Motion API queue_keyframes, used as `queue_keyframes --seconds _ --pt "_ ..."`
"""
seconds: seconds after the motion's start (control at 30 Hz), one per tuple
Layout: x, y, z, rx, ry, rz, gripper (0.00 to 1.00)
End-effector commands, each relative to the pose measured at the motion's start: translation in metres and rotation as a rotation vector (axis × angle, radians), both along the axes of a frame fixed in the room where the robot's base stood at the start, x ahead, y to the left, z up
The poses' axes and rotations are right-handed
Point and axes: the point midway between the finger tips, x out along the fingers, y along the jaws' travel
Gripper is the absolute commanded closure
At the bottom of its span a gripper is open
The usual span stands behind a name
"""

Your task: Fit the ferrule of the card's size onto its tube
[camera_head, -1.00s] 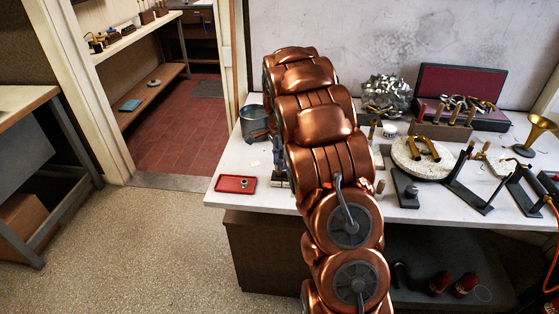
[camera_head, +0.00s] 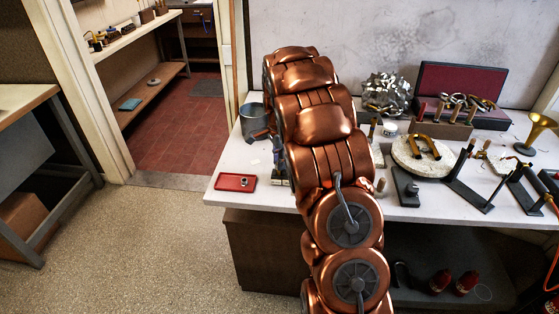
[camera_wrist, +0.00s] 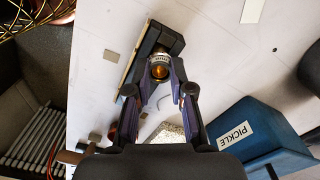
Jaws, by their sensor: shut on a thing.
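In the wrist view my gripper (camera_wrist: 162,75) has its two purple fingers closed in on a pale metal ring, the ferrule (camera_wrist: 160,57). A round brass end, which looks like the tube (camera_wrist: 160,71), shows at the ring. I cannot tell how far the ring sits on it. Behind them is a dark block-like stand (camera_wrist: 146,52) on the white bench. In the head view my arm hides most of the gripper and the held ring. Another small metal ring (camera_head: 244,182) lies in the red tray (camera_head: 226,186) at the bench's front left corner.
A blue box labelled PICKLE (camera_wrist: 272,135) stands at the right in the wrist view. A grey bucket (camera_head: 254,119) is behind my arm. A round pale pad (camera_head: 405,162), dark stands (camera_head: 468,192) and a brass horn bell (camera_head: 540,125) crowd the bench's right side.

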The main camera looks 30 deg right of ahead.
Motion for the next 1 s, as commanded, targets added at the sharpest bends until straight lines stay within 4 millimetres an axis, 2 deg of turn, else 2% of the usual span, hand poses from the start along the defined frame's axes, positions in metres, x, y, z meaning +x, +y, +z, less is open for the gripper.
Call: queue_keyframes --seconds 0.13,0.17,0.4,0.63,0.87,1.0 --pt "0.0 0.0 0.0001 0.0 0.0 0.0 0.93" --pt "0.0 0.0 0.0001 0.0 0.0 0.0 0.75" --pt "0.0 0.0 0.0001 0.0 0.0 0.0 0.5" --pt "0.0 0.0 0.0001 0.0 0.0 0.0 0.48" --pt "0.0001 0.0 0.0001 0.0 0.0 0.0 0.24" --pt "0.0 0.0 0.0001 0.0 0.0 0.0 0.24"
